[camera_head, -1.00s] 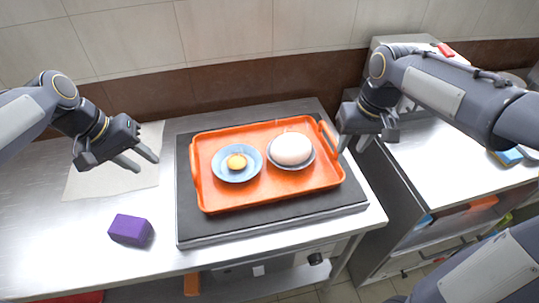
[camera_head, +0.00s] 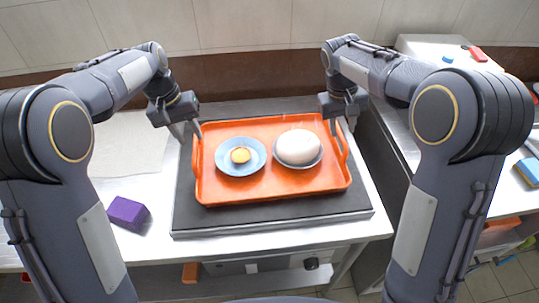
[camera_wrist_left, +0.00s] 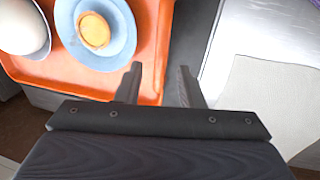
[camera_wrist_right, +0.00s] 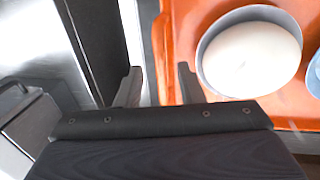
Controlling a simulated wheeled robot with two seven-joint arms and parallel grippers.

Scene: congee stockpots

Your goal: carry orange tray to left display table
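The orange tray (camera_head: 270,188) lies flat on a dark board (camera_head: 270,215) on the steel table. It carries a blue plate (camera_head: 229,166) with a small yellow-orange item (camera_head: 240,155) and a bowl (camera_head: 299,164) with a large white ball-shaped item (camera_head: 298,146). My left gripper (camera_head: 190,134) is open above the tray's left end, its fingers (camera_wrist_left: 158,88) spread over the edge in the left wrist view. My right gripper (camera_head: 342,122) is open at the tray's right end. Its fingers (camera_wrist_right: 157,88) stand apart over the tray's edge in the right wrist view. Neither visibly grips the tray.
A purple block (camera_head: 127,212) lies on the table left of the board. A pale sheet (camera_head: 128,145) covers the table's back left. A second steel counter stands to the right, with a blue and yellow item (camera_head: 529,170) on it. A tiled wall closes the back.

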